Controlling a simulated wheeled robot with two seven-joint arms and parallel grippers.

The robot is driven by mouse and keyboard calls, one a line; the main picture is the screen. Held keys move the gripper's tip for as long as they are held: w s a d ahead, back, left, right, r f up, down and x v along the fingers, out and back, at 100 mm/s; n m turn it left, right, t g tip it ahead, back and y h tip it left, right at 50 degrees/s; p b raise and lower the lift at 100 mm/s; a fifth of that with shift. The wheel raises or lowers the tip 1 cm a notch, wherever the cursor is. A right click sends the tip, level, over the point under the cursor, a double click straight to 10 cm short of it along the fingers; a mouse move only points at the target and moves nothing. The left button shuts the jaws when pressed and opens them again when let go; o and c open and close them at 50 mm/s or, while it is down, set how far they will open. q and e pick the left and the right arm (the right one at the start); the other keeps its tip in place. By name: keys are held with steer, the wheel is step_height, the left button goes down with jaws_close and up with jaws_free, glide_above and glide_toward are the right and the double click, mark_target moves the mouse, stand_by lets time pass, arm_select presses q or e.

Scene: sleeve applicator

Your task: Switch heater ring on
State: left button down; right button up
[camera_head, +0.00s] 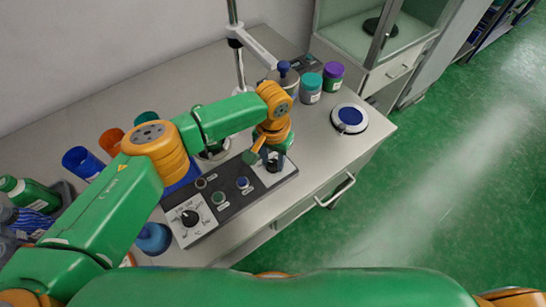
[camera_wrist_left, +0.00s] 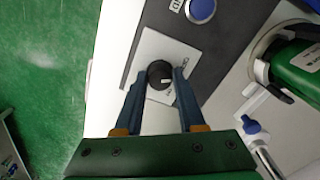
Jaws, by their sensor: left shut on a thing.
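A dark control panel (camera_head: 229,198) lies near the bench's front edge. It carries a black dial knob (camera_head: 190,217) on a white plate at its left end and a second black knob (camera_head: 274,163) on a white plate at its right end. My left gripper (camera_head: 267,157) is at the right-end knob, seen from above and partly hidden by my wrist. In the left wrist view my left gripper (camera_wrist_left: 158,82) has its two blue-grey fingers on either side of that black knob (camera_wrist_left: 160,72), shut on it. A small white mark shows on the knob. My right gripper is out of view.
Between the knobs are a blue button (camera_head: 242,182) and a green button (camera_head: 218,198). Jars with teal (camera_head: 311,88) and purple (camera_head: 333,76) lids and a round white device (camera_head: 349,118) stand behind. A metal stand (camera_head: 238,60) rises behind my arm. Bottles crowd the left.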

mark_target(273, 163)
arm_select(q)
steer(key=m, duration=0.3)
steer(key=shift+r+m+p, duration=0.1)
steer(key=shift+m+p, duration=0.2)
steer(key=shift+p, duration=0.1)
steer(key=m, duration=0.3)
steer(key=shift+m, duration=0.3)
steer(key=m, duration=0.3)
steer(key=shift+w+m+p, duration=0.1)
steer(key=shift+m+p, duration=0.2)
steer(key=shift+p, duration=0.05)
steer(key=shift+m, duration=1.8)
steer(key=c, duration=0.5)
jaws_free()
step_height(273, 163, up, 7)
